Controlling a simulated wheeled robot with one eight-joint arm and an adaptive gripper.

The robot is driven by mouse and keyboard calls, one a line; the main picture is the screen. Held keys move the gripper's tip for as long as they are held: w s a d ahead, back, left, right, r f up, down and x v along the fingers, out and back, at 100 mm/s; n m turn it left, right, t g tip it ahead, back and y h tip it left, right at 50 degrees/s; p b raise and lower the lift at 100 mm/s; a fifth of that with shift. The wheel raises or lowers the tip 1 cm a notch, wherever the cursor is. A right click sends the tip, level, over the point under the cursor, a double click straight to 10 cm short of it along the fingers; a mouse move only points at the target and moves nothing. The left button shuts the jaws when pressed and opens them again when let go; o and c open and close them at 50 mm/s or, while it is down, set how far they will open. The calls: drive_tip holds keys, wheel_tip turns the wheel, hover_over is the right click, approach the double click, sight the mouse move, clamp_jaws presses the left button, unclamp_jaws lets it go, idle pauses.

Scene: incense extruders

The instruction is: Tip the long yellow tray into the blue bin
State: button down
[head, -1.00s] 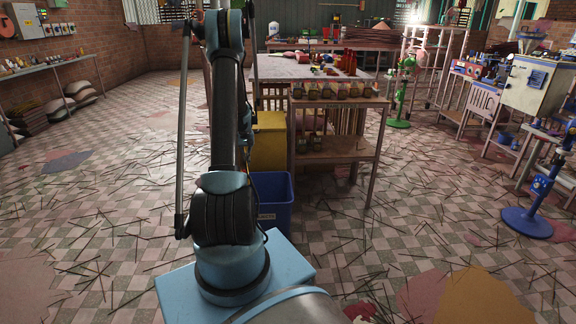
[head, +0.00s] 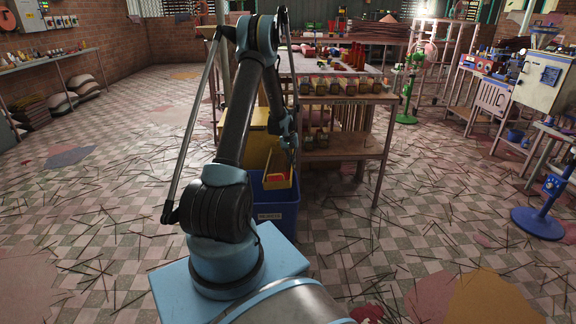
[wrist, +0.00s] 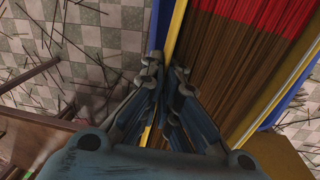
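The long yellow tray (head: 268,184) is over the mouth of the blue bin (head: 276,217), with red showing inside it. In the wrist view, the tray's yellow rim (wrist: 176,30) passes between the fingers of my gripper (wrist: 166,75), which is shut on it. Brown sticks with a red band (wrist: 225,60) lie lengthwise in the tray. Blue bin edges (wrist: 156,25) show on both sides of the tray in the wrist view. In the head view my gripper (head: 291,150) is at the tray's upper right. The tray's lower end and the bin's inside are hidden.
A wooden shelf table (head: 345,150) with several small items stands right behind the bin. A yellow box (head: 258,148) is behind it. A blue-based stand (head: 538,222) is at the right.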

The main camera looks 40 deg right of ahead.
sight(278, 169)
drive_tip(key=shift+w+g+h, duration=0.1)
drive_tip(key=shift+g+h, duration=0.8)
drive_tip(key=shift+h, duration=0.2)
drive_tip(key=shift+w+a+r+g+h, duration=0.1)
drive_tip(key=shift+a+r+g+h, duration=0.1)
drive_tip(key=shift+g+h, duration=0.4)
drive_tip(key=w+a+r+g+h, duration=0.1)
drive_tip(key=h, duration=0.1)
drive_tip(key=w+a+g+h, duration=0.1)
drive_tip(key=g+h, duration=0.1)
drive_tip(key=shift+w+a+r, duration=0.1)
drive_tip(key=shift+a+r, duration=0.25)
drive_tip(key=shift+r, duration=0.05)
drive_tip(key=shift+w+a+r+g+h, duration=0.3)
drive_tip(key=shift+w+a+g+h, duration=0.25)
drive_tip(key=shift+a+h, duration=0.2)
drive_tip(key=shift+w+a+r+g+h, duration=0.3)
drive_tip(key=shift+w+a+g+h, duration=0.15)
drive_tip(key=shift+a+g+h, duration=0.25)
drive_tip(key=shift+d, duration=0.1)
